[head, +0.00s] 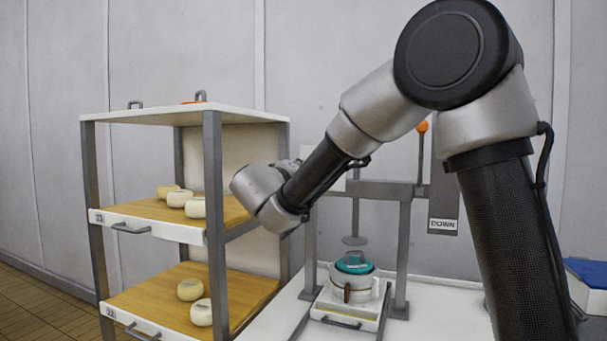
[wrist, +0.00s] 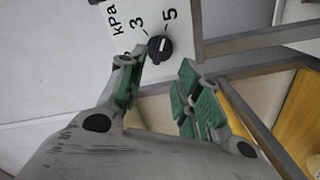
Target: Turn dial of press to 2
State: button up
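The press (head: 385,190) is a grey frame in the head view, with a plunger plate above a white pot with a teal lid (head: 354,263). Its dial (wrist: 160,48) shows in the wrist view as a small black knob with a pale mark, on a white panel (wrist: 185,20) printed "kPa", "3" and "5". I see no 2, and the exact setting is unclear. My gripper (wrist: 158,70) is open, its green-padded fingers apart and empty. The dial lies just beyond the fingertips, roughly between them; contact cannot be told. In the head view my arm hides the gripper and dial.
A shelf rack (head: 212,190) with wooden boards and several pale round cheeses stands left of the press. A "DOWN" sign (head: 443,224) and an orange-knobbed lever (head: 422,127) are at its right. A blue-topped object (head: 590,272) lies far right.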

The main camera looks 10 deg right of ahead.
jog(key=x, duration=0.8)
jog(key=shift+s+d, duration=0.1)
jog(key=shift+s, duration=0.1)
grip_shut()
